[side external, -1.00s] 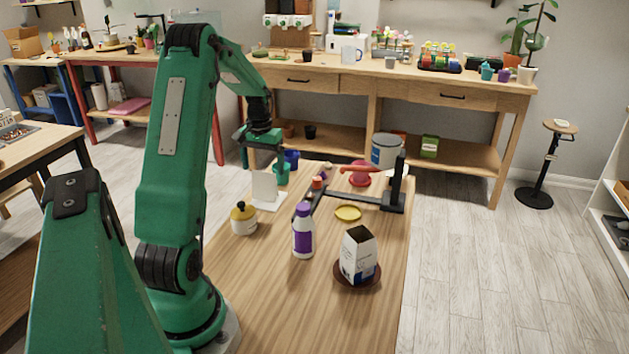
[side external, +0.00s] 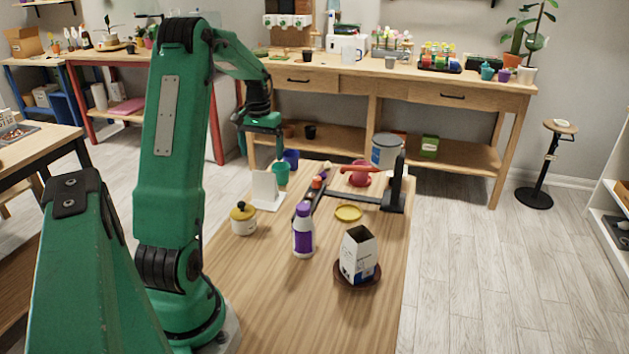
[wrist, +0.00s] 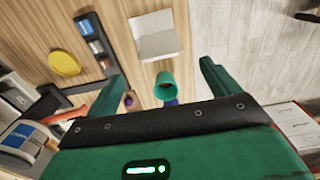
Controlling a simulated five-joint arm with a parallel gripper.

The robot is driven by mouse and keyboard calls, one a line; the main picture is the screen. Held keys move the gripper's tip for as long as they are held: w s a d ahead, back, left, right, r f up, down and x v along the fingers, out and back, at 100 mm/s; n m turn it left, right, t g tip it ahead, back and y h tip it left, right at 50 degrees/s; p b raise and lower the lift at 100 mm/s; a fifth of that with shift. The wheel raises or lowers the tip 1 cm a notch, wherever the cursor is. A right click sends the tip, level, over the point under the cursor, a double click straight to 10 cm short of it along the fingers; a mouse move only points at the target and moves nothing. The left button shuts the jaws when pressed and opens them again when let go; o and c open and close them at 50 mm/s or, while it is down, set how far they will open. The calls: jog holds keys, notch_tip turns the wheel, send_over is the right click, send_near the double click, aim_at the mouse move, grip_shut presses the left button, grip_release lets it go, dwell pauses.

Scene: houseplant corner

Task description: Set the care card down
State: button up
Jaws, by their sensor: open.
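The care card appears to be the white folded card (side external: 265,188), standing on the left part of the wooden table; any print on it is not readable. It also shows in the wrist view (wrist: 155,37), beyond my fingertips. My gripper (side external: 266,156) is above the table's far left end, higher than the card and apart from it. In the wrist view my gripper (wrist: 160,78) has its two fingers wide apart, with nothing held between them. A teal cup (side external: 281,173) stands below, and in the wrist view the teal cup (wrist: 165,86) appears between the fingers.
A yellow-lidded pot (side external: 243,220), a purple-capped bottle (side external: 303,235) and a carton (side external: 358,256) on a brown saucer stand on the table (side external: 270,300). A yellow disc (side external: 348,213) lies near a dark rack (side external: 390,200). The near tabletop is bare.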

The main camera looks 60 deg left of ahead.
jog(key=shift+d, duration=0.1)
jog(key=w+d+r+m+t, duration=0.1)
jog(key=d+r, duration=0.2)
jog(key=d, duration=0.4)
jog(key=w+d+r+m+y, duration=0.1)
jog(key=d+r+m, duration=0.1)
jog(key=d+r, duration=0.35)
jog(key=w+d+r+m+t, duration=0.1)
jog(key=d+r, duration=0.1)
jog(key=d, duration=0.6)
jog(key=s+d+m+t, duration=0.1)
jog(key=s+d+m, duration=0.1)
jog(key=s+d, duration=0.3)
jog(key=s+d+m+t+h, duration=0.1)
jog(key=s+d, duration=0.4)
jog(key=d, duration=0.7)
jog(key=shift+s+d+m+t, duration=0.15)
jog(key=shift+d+m+t, duration=0.1)
jog(key=shift+m+t, duration=0.65)
